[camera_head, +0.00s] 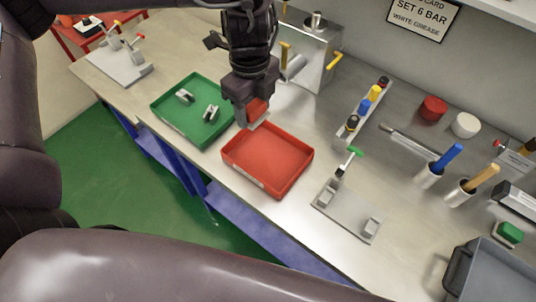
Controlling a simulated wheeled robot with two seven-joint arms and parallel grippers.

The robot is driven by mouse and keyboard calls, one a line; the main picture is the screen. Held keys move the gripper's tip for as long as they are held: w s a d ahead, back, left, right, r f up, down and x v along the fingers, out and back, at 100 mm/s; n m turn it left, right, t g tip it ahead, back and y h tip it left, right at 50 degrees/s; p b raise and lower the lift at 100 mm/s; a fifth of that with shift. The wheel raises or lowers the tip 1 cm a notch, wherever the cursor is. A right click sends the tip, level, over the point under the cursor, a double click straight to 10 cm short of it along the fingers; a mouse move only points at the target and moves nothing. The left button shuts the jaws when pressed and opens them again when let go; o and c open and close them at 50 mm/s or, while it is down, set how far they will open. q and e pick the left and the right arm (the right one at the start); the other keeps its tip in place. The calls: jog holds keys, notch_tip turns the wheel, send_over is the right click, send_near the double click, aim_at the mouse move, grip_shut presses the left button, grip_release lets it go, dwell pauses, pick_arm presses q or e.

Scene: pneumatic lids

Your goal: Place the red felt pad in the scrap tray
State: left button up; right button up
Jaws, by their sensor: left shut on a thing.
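My left gripper (252,116) comes down from the top middle, just above the far left corner of the red tray (268,160). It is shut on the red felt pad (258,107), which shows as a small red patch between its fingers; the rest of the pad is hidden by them. The red tray, which appears to be the scrap tray, lies on the steel bench and looks empty. My right gripper is out of view; only a purple-grey arm link of mine crosses the bottom.
A green tray (190,135) with two metal pieces lies left of the red tray. A toggle-clamp plate (345,222) stands to its right, with a bottle rack (360,118) behind. A metal box (312,55) is at the back. A grey bin (490,275) sits lower right.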

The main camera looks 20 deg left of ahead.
pick_arm(q)
jog(key=m, duration=0.3)
jog(key=r+m, duration=0.1)
jog(key=m, duration=0.2)
jog(key=shift+s+d+p, duration=0.15)
jog(key=shift+p, duration=0.15)
jog(key=m, duration=0.2)
jog(key=shift+s+d+r+m, duration=0.1)
jog(key=shift+r+m, duration=0.2)
jog(key=shift+m, duration=0.1)
jog(key=m, duration=0.4)
jog(key=shift+s+d+r+m+p, duration=0.25)
jog(key=shift+d+r+m+p, duration=0.05)
jog(key=shift+r+p, duration=0.05)
jog(key=m, duration=0.3)
jog(key=shift+s+d+r+m, duration=0.15)
jog(key=shift+s+r+m, duration=0.1)
jog(key=shift+m, duration=0.15)
jog(key=shift+f, duration=0.35)
send_over(260, 165)
notch_tip(260, 165, down, 15)
jog(key=shift+d+f, duration=0.1)
jog(key=shift+f, duration=0.1)
jog(key=shift+f+b, duration=0.45)
jog(key=shift+f, duration=1.55)
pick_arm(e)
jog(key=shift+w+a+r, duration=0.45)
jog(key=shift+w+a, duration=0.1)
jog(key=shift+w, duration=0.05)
